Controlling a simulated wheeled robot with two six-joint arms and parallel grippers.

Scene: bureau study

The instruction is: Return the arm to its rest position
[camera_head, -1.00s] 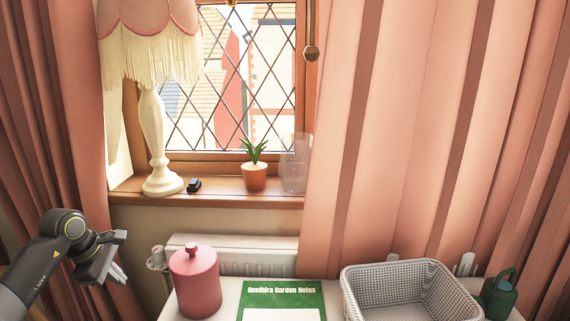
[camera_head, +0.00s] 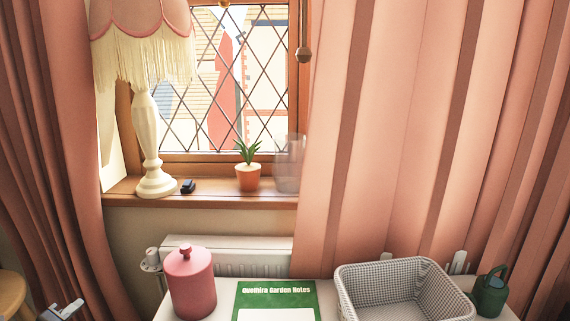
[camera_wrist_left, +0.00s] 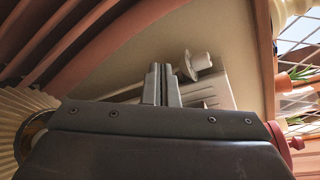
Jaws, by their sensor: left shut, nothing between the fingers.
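My left gripper (camera_head: 62,311) shows only at its tip, low at the left edge of the head view, in front of the pink curtain. In the left wrist view its two fingers (camera_wrist_left: 160,84) are together, with nothing between them. The left arm itself is out of the head view. My right gripper is not in view.
A white table (camera_head: 222,292) holds a pink lidded jar (camera_head: 191,282), a green notes book (camera_head: 276,302), a woven basket (camera_head: 456,300) and a green watering can (camera_head: 490,293). A radiator (camera_head: 240,256) stands behind. A wooden stool (camera_head: 12,290) is at far left.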

